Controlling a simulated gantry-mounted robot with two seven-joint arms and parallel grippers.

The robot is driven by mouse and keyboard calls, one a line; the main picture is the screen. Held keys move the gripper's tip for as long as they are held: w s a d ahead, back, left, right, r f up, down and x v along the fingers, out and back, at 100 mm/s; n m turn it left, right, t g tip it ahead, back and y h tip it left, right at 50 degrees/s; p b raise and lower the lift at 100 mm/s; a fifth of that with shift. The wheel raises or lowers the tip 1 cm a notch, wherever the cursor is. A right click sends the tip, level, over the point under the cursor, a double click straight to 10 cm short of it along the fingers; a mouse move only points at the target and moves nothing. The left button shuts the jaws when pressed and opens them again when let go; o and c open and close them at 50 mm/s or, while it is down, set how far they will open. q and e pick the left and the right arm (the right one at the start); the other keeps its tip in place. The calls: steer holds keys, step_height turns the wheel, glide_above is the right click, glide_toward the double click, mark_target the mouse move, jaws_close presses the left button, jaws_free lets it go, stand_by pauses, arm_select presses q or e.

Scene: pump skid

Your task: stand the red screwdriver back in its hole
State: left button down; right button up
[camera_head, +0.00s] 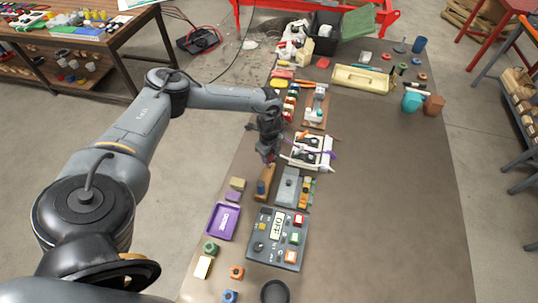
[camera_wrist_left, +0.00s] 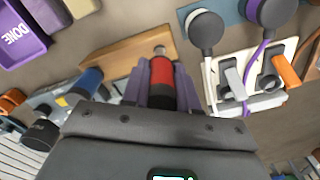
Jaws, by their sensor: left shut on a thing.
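My left gripper (camera_head: 268,158) is low over the far end of a wooden block (camera_head: 268,175) on the table. In the left wrist view its purple-grey fingers (camera_wrist_left: 161,86) are shut on the red screwdriver (camera_wrist_left: 162,75), whose handle lies between them. The screwdriver's metal part (camera_wrist_left: 159,50) shows in front of the right end of the wooden block (camera_wrist_left: 120,55). I cannot tell whether its tip is in a hole. A blue handle (camera_wrist_left: 87,80) stands at the block, also seen in the head view (camera_head: 261,187). My right gripper is not in view.
A white socket panel (camera_head: 308,150) with plugs and cables is beyond. The table's right half is mostly clear.

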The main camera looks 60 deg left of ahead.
arm_select(q)
steer(key=shift+f+b, duration=0.4)
steer(key=shift+f, duration=0.4)
steer(key=shift+f+b, duration=0.5)
steer(key=shift+f, duration=0.4)
steer(key=c, duration=0.8)
jaws_free()
steer(key=shift+r, duration=0.5)
step_height(320, 180, up, 10)
steer(key=shift+f, duration=0.1)
